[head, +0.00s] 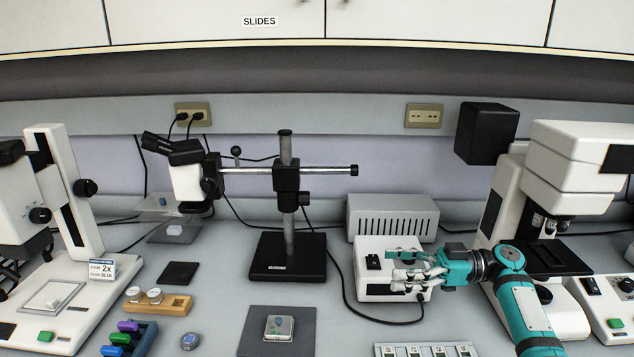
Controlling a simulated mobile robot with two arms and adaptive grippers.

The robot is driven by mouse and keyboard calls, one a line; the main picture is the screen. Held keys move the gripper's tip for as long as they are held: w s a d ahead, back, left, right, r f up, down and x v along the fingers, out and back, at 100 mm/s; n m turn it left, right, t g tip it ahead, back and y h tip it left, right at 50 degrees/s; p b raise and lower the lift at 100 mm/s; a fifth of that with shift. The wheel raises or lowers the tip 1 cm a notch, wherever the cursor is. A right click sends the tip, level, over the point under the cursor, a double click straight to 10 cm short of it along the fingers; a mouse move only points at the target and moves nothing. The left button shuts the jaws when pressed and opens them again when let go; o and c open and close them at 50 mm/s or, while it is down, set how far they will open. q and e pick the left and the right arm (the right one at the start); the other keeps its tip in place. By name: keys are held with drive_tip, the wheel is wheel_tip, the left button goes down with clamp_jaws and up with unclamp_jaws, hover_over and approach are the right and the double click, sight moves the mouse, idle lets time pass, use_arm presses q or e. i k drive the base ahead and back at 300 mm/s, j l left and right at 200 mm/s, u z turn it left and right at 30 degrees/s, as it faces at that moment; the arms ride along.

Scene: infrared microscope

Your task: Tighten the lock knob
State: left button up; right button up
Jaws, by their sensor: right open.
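A boom stand has a black base (288,262), an upright post and a horizontal steel bar. A black clamp block (286,178) joins post and bar, and a small black knob (304,198) sticks out on its right side. I cannot tell for certain that this is the lock knob. A stereo microscope head (186,180) hangs at the bar's left end. My right gripper (392,270) is open and empty, in front of or above a white control box (375,249), pointing left. It is right of and lower in the picture than the knob. My left gripper is not in view.
A grey vented box (392,216) stands behind the white box. A large white microscope (575,165) stands at the right and another (75,240) at the left. A dark mat (250,342) lies at the front. A black cable curves between the stand and the white box.

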sight(304, 196)
drive_tip(key=i, duration=0.95)
